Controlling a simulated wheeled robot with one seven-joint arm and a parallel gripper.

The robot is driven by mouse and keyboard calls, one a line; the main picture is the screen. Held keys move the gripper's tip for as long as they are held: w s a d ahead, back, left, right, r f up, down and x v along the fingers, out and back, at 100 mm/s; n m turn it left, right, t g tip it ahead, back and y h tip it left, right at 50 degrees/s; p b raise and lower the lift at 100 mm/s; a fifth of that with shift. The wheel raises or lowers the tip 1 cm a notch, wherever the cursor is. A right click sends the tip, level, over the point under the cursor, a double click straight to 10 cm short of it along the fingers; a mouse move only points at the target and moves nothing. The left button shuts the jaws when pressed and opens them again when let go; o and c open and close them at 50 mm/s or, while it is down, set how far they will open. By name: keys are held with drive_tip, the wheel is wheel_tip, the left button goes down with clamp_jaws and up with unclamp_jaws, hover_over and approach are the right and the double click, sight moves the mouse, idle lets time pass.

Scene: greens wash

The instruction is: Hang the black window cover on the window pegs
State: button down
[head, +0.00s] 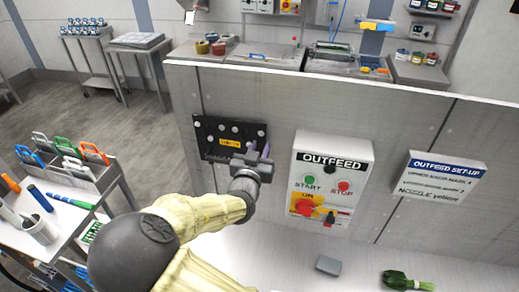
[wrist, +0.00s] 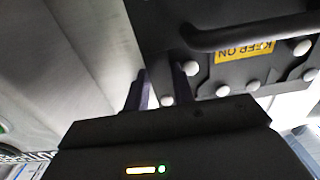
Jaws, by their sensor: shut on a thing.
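The black window cover (head: 201,138) is a dark rectangular plate with a yellow label, at the upper left of the grey panel in the head view. White round heads show across its face; I cannot tell whether they are window pegs or parts of the cover. In the wrist view the cover (wrist: 215,72) fills the upper right, with a dark bar handle and a "KEEP ON" label upside down. My gripper (head: 262,153) is at the cover's lower right edge, and its fingers (wrist: 162,85) are shut on it. The exact grip and any window behind the cover are hidden.
The outfeed control box (head: 332,180) sticks out from the panel (head: 420,125) just right of my gripper. A sign (head: 443,178) is further right. A grey block (head: 328,265) and a bunch of greens (head: 408,281) lie on the surface below. A cart with coloured-handled tools stands left.

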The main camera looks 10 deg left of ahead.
drive_tip(key=shift+s+a, duration=0.1)
drive_tip(key=shift+s, duration=1)
idle(0.6)
drive_tip(key=shift+s+a+p, duration=0.15)
drive_tip(key=shift+s+p, duration=0.25)
drive_tip(key=shift+s, duration=1.45)
drive_tip(key=s+p, duration=0.1)
drive_tip(key=s, duration=0.5)
drive_tip(key=shift+s+a+p, duration=0.3)
drive_tip(key=shift+p, duration=0.05)
idle(0.4)
drive_tip(key=shift+f, duration=0.1)
idle(0.3)
